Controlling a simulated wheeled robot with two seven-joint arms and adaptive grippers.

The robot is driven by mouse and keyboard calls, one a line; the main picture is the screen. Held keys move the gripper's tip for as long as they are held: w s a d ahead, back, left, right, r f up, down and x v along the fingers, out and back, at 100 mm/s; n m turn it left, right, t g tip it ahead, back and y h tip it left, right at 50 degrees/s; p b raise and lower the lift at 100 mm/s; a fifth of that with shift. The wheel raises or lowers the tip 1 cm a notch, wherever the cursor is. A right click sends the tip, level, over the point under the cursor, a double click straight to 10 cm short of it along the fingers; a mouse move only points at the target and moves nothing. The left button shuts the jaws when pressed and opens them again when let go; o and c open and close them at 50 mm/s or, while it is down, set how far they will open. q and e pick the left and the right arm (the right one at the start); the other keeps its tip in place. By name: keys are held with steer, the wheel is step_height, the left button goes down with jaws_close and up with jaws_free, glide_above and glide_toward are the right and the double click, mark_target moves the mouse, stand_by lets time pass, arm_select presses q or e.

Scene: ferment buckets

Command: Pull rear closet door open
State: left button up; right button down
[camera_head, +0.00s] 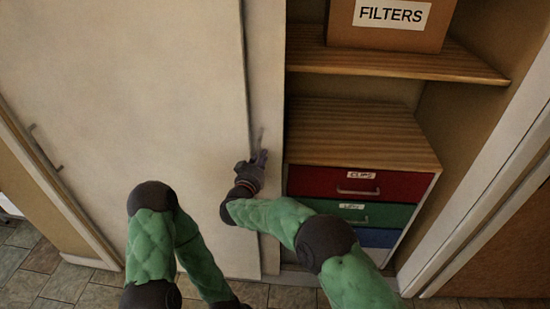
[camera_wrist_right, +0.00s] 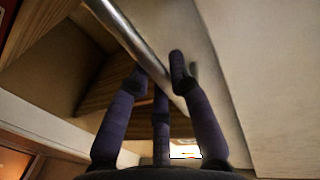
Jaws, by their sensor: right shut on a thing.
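The rear closet door (camera_head: 265,85) is a pale sliding panel; only a narrow strip shows past the edge of the front door (camera_head: 130,90). Its slim metal handle (camera_head: 261,135) stands upright near the open side of the closet. My right gripper (camera_head: 259,160) is shut on this handle. In the right wrist view the handle (camera_wrist_right: 130,38) is a shiny bar running diagonally between the dark fingers (camera_wrist_right: 160,85), against the pale door face.
The open closet at right has wooden shelves (camera_head: 400,62), a cardboard box labelled FILTERS (camera_head: 390,25) and a drawer unit with red (camera_head: 400,185), green and blue drawers. Another handle (camera_head: 45,147) is on the front door's left side. Tiled floor (camera_head: 75,282) lies below.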

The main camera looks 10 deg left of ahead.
steer(key=shift+a, duration=0.4)
steer(key=c, duration=1.3)
jaws_free()
steer(key=shift+o, duration=1)
steer(key=shift+a, duration=0.15)
step_height(320, 180, up, 10)
steer(key=shift+f, duration=0.1)
